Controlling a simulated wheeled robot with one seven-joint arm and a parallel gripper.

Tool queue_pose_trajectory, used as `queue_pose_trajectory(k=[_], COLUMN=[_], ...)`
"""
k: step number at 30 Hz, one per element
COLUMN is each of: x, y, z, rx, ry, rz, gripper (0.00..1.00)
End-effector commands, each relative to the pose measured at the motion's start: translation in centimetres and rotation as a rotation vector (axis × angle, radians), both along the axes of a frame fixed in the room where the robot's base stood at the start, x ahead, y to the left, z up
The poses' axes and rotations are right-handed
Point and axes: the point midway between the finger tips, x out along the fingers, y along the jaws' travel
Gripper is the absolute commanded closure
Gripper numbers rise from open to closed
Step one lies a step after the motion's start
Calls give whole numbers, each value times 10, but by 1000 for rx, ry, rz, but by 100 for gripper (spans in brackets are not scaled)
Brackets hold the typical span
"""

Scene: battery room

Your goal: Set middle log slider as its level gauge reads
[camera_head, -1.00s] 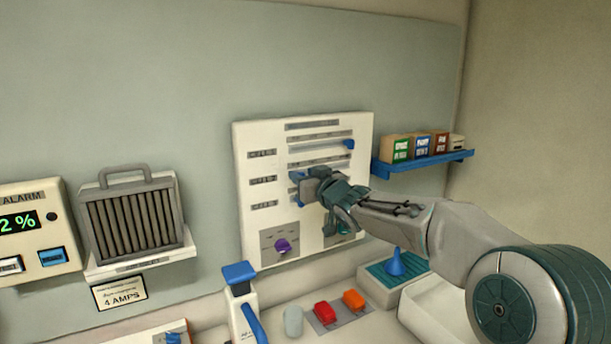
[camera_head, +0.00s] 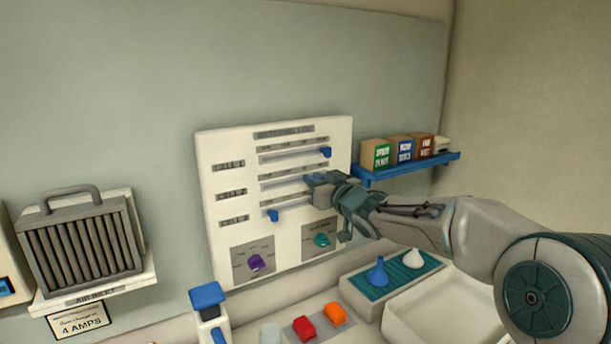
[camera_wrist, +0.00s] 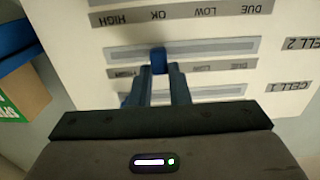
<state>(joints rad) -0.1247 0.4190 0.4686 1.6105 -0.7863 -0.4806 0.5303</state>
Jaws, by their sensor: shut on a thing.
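The white log panel (camera_head: 228,258) on the wall has three horizontal sliders with printed marks. My gripper (camera_head: 310,181) is at the middle slider (camera_head: 278,184), right of the slot's centre. The wrist view, upside down to the panel, shows the gripper (camera_wrist: 158,82) shut on the blue middle knob (camera_wrist: 158,60) in the CELL 2 slot (camera_wrist: 215,47). The knob stands around the second mark from the HIGH end; the label there is partly hidden by the fingers. The top knob (camera_head: 325,152) is near its right end; the bottom knob (camera_head: 273,215) is near its left end. No level gauge is identifiable.
A purple dial (camera_head: 256,262) and a teal dial (camera_head: 321,240) sit low on the panel. A blue shelf (camera_head: 410,171) with small boxes is to the right. Below stand a blue-topped bottle (camera_head: 208,298), red and orange blocks (camera_head: 304,328), and a tray with funnels (camera_head: 365,292).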

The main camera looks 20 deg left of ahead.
Motion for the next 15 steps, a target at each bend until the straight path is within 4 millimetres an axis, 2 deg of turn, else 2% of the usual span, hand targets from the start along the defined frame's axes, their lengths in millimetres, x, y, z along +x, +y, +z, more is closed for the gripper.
queue_pose_trajectory(k=[8,9,11,15], x=[0,0,0,1], y=[-1,-1,-2,-1], z=[0,0,0,0], rx=[0,0,0,0], ry=[0,0,0,0], rz=[0,-1,-1,-1], gripper=[100,81,64,62])
